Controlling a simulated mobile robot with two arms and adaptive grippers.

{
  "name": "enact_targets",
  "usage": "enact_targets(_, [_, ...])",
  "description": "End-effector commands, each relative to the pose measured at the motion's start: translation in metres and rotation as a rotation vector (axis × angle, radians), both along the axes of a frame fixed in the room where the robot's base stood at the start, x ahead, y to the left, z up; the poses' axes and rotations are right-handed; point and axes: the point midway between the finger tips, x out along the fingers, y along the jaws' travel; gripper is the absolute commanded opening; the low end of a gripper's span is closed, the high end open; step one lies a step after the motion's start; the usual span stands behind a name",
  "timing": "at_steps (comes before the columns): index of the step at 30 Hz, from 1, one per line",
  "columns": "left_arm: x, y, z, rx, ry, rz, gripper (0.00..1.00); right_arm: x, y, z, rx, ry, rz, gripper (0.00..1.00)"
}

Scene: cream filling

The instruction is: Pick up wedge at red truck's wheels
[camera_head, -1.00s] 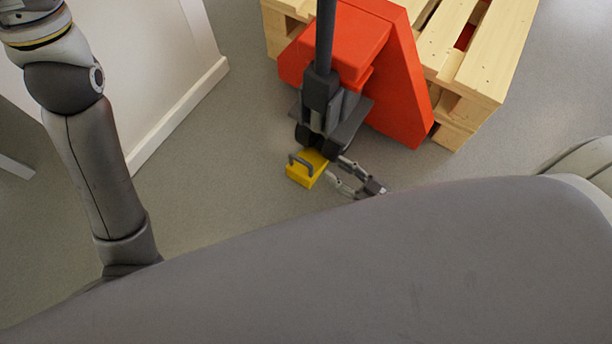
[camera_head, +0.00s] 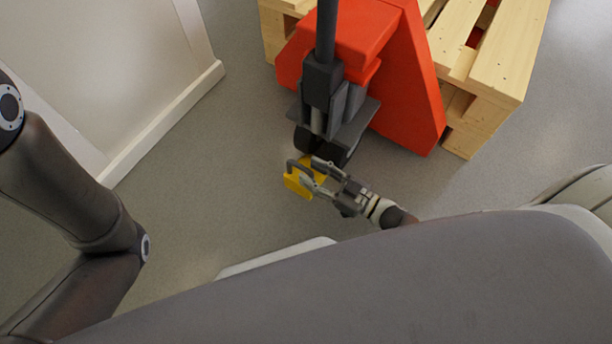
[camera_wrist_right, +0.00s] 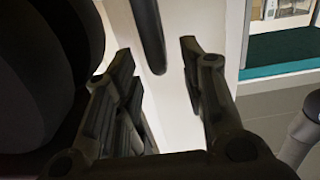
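The yellow wedge (camera_head: 297,184) with a grey loop handle (camera_head: 301,167) sits on the floor at the wheels (camera_head: 335,151) of the red pallet truck (camera_head: 372,40). My right gripper (camera_head: 310,170) reaches in from the right with its fingers at the handle, partly covering the wedge. In the right wrist view, the gripper (camera_wrist_right: 157,55) is open, and a dark bar (camera_wrist_right: 147,34), apparently the handle, lies between the fingers with gaps on both sides. A black wheel (camera_wrist_right: 45,75) is close beside it at left. My left gripper is out of view; only its arm shows at left.
A wooden pallet (camera_head: 480,110) stands on the truck's right. A pale wall (camera_head: 100,80) with a skirting board runs along the left. The grey floor (camera_head: 220,170) between wall and wedge is clear.

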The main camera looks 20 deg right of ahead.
Motion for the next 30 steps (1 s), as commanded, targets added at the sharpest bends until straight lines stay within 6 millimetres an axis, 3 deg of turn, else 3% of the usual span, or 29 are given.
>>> enact_targets(2, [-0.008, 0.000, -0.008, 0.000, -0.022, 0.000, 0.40, 0.008, 0.007, -0.004, 0.003, -0.004, 0.000, 0.38])
enact_targets(9, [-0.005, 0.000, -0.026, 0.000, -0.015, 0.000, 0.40, 0.031, 0.024, -0.003, 0.002, -0.002, 0.000, 0.38])
enact_targets(18, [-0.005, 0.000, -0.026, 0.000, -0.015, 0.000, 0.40, 0.035, 0.027, 0.000, 0.000, 0.000, -0.001, 0.38])
enact_targets(27, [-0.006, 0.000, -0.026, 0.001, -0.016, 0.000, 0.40, 0.035, 0.027, -0.001, 0.000, 0.000, -0.001, 0.01])
enact_targets(30, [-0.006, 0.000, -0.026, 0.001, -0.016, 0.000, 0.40, 0.035, 0.027, -0.001, 0.000, 0.000, -0.001, 0.00])
